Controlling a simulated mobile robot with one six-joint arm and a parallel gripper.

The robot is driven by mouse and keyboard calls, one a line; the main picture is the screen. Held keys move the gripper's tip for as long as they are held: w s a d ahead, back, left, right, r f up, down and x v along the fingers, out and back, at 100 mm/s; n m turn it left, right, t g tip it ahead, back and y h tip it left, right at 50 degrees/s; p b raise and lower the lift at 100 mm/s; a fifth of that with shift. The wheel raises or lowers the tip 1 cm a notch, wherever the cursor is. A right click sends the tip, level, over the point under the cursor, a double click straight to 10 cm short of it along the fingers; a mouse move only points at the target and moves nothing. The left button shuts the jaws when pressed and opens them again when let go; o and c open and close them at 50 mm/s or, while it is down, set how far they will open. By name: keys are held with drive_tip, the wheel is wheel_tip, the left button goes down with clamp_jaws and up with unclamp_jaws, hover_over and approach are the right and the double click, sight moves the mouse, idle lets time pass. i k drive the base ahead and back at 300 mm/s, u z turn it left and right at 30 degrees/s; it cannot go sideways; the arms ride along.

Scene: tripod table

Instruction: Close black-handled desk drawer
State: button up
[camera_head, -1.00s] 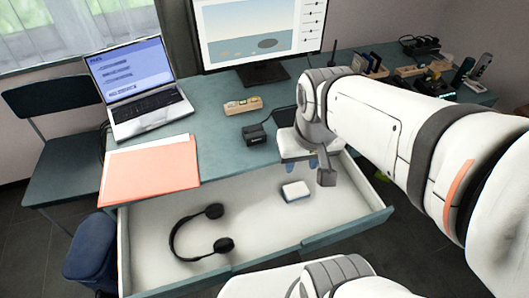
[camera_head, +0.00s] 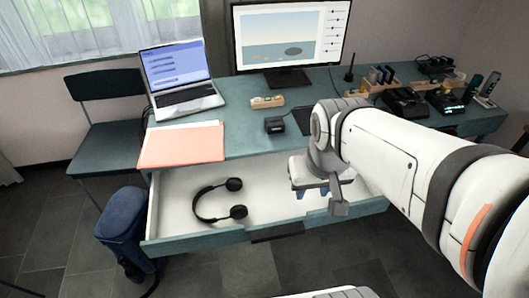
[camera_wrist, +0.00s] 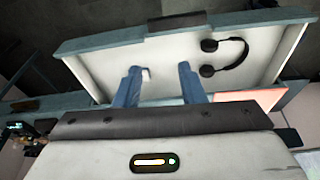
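The desk drawer (camera_head: 178,222) is pulled out from under the blue-green desk (camera_head: 235,143). Its black handle (camera_head: 277,232) is on the middle of the front panel; the handle also shows at the top of the wrist view (camera_wrist: 188,21). Black headphones (camera_head: 222,200) lie inside the drawer. My gripper (camera_head: 312,191) is over the right part of the drawer, behind the front panel and apart from the handle. In the wrist view its two blue fingers (camera_wrist: 161,78) are spread with nothing gripped. A small white item (camera_wrist: 146,75) shows between them.
An orange-pink folder (camera_head: 183,146) overhangs the desk edge above the drawer. A laptop (camera_head: 180,80), monitor (camera_head: 290,37) and small devices stand on the desk. A blue bag (camera_head: 128,228) stands left of the drawer. The dark floor in front is clear.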

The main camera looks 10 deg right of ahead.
sight(276, 210)
drive_tip(key=z, duration=2.05)
drive_tip(key=k, duration=0.6)
drive_tip(key=u, duration=2.05)
drive_tip(key=i, duration=0.5)
